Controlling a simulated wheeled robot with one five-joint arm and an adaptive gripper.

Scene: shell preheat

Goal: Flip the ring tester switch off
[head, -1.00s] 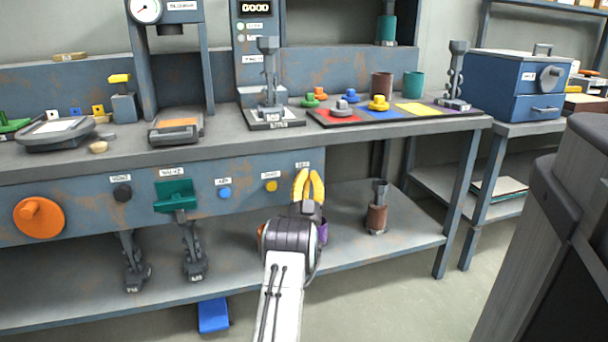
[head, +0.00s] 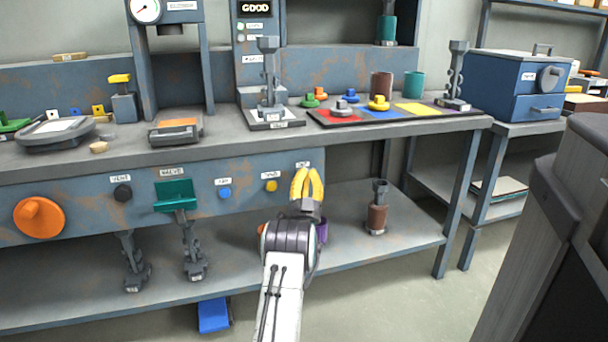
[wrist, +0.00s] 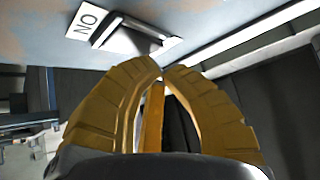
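My gripper (head: 307,185) is in front of the right end of the bench's front panel, just below a small white label. Its two yellow fingers are bowed, with their tips together and nothing visible held. In the wrist view my gripper (wrist: 162,69) points toward a grey metal switch (wrist: 140,36) on the blue-grey panel, a little beyond and above the fingertips. A white label (wrist: 86,20) with the letters O and N lies beside the switch. In the head view the fingers hide the switch. A display (head: 254,8) on the upright column reads GOOD.
Yellow (head: 271,186), blue (head: 225,193) and black (head: 122,193) knobs, a teal valve block (head: 174,195) and an orange dial (head: 40,217) line the panel to the left. A brown cylinder (head: 376,219) stands on the lower shelf (head: 345,248), right of my arm.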

